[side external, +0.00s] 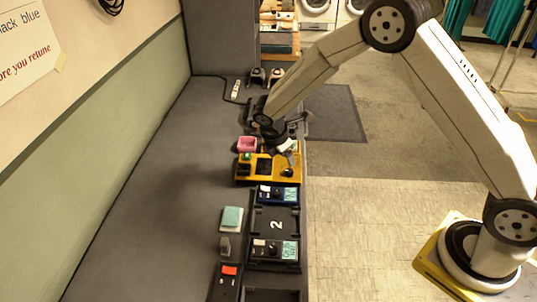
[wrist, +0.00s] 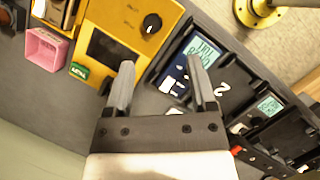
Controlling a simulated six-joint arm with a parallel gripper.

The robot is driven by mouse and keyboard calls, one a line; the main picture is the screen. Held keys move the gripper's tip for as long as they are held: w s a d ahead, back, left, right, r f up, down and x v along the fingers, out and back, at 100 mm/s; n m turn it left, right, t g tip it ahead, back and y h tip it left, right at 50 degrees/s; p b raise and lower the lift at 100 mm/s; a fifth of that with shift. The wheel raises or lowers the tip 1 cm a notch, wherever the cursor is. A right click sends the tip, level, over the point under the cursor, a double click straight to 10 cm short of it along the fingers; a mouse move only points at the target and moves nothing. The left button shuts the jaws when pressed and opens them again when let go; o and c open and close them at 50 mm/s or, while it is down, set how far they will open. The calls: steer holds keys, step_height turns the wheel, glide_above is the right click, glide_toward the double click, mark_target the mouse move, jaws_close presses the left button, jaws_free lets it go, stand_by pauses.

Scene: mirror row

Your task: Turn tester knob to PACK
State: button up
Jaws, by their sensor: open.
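The yellow tester (side external: 241,180) stands on the grey bench, and it also shows in the wrist view (wrist: 117,17). Its round black knob (wrist: 151,23) has a small white mark; the lettering beside it is too small to read. A dark panel (wrist: 106,47) lies next to the knob. My gripper (wrist: 160,66) is open and empty. In the wrist view its fingers point toward the tester's edge and a blue meter, with the knob beyond the fingertips.
The blue meter (wrist: 196,52) with a lit display sits close beside the tester. A black tray marked 2 (side external: 262,224) holds it and another meter (side external: 290,250). A pink bin (side external: 247,144) stands behind the tester. A teal-topped block (side external: 231,217) is left of the tray. The bench's left side is clear.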

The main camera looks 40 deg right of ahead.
mark_target(288, 171)
steer(key=shift+w+f+n+h, duration=0.3)
steer(key=shift+w+f+n, duration=0.2)
steer(key=shift+w+f, duration=0.05)
steer(key=shift+x, duration=3.85)
jaws_close()
